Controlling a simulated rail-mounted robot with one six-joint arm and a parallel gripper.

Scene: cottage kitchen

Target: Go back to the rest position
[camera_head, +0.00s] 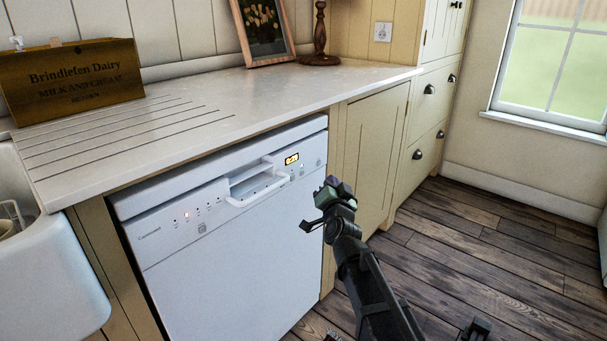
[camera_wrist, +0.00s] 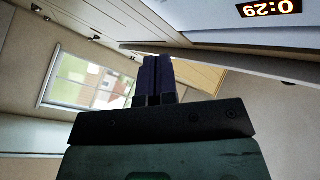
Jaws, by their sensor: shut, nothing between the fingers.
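My gripper (camera_head: 331,187) is in front of the white dishwasher (camera_head: 225,235), near the right end of its control panel. It is shut with nothing in it. In the wrist view the two dark fingers (camera_wrist: 157,78) lie side by side. The dishwasher door is shut, and its lit display (camera_head: 291,159) shows beside the handle recess. The wrist view shows the display (camera_wrist: 270,8) reading 0:29 at the top right. No contact between the gripper and the dishwasher can be made out.
The worktop (camera_head: 240,95) runs above the dishwasher and carries a wooden crate (camera_head: 70,82) and a picture frame (camera_head: 264,28). A sink (camera_head: 45,255) is at the left. Cream cupboards (camera_head: 370,150) stand to the right.

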